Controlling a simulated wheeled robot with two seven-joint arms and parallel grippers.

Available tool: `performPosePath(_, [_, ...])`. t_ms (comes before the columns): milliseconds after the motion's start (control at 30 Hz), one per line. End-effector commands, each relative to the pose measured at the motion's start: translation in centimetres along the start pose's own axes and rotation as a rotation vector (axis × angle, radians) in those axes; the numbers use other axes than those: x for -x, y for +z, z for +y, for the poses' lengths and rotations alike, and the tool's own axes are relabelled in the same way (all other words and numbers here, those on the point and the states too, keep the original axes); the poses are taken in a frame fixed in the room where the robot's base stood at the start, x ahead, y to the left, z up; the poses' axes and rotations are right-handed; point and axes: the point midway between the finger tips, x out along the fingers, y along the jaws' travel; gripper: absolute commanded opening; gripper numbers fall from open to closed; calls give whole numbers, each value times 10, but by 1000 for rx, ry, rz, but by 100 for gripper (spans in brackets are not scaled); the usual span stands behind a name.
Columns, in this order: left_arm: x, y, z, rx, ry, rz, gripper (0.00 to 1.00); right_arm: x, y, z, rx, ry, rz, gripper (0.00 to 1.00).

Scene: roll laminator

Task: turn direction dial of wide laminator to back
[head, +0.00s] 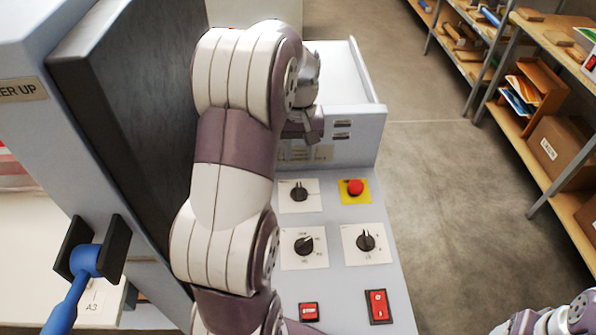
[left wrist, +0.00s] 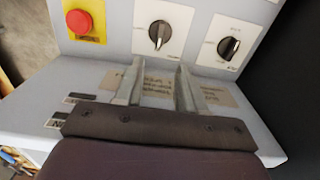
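The laminator's sloping control panel (head: 340,280) carries several black dials on white plates. One dial (head: 299,193) sits beside the red button; it also shows in the left wrist view (left wrist: 159,34). Two more are the lower middle dial (head: 304,245) and the lower right dial (head: 366,241). Another dial (left wrist: 229,47) shows at the right in the left wrist view; my arm seems to hide it in the head view. Their labels are too small to tell which is the direction dial. My left gripper (left wrist: 158,84) is open and empty, its fingers apart from the dials. My right gripper is not in view.
A red button on a yellow plate (head: 354,188) is beside the upper dial. Two red switches, one left (head: 309,312) and one right (head: 377,306), sit lower. A blue-handled lever (head: 82,268) is at left. Shelves (head: 555,130) stand at right, beyond clear floor.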

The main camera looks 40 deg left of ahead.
Motion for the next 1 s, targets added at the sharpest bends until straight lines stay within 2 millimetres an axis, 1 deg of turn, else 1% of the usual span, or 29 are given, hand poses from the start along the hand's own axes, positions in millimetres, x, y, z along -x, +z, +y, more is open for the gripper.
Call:
performPosePath(33, [-22, 0, 0, 0, 0, -1, 39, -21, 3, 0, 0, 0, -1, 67])
performPosePath(67, [-28, 1, 0, 0, 0, -1, 39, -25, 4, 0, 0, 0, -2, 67])
performPosePath(100, [-31, 1, 0, -1, -1, -4, 39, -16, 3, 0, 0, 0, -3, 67])
performPosePath(300, [-78, 1, 0, -1, -1, -5, 39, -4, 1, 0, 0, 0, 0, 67])
performPosePath(400, [-97, 1, 0, -1, -1, -3, 39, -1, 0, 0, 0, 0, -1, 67])
performPosePath(500, [-109, 1, 0, -1, 0, -1, 39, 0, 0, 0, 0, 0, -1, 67])
performPosePath(600, [-115, 1, 0, -1, 0, 0, 39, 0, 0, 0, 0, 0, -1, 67])
performPosePath(833, [-116, 0, 0, -1, 0, 1, 39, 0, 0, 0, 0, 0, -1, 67])
performPosePath(867, [-116, 0, 0, -1, 0, 1, 30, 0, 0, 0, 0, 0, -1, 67])
performPosePath(900, [-116, 0, 0, -1, 0, 1, 17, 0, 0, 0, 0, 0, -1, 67])
performPosePath(933, [-116, 0, 0, -1, 0, 1, 7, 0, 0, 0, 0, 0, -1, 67])
performPosePath(967, [-116, 0, 0, -1, 0, 1, 0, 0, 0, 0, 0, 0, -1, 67])
performPosePath(1000, [-116, 0, 0, -1, 0, 1, 0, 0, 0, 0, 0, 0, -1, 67])
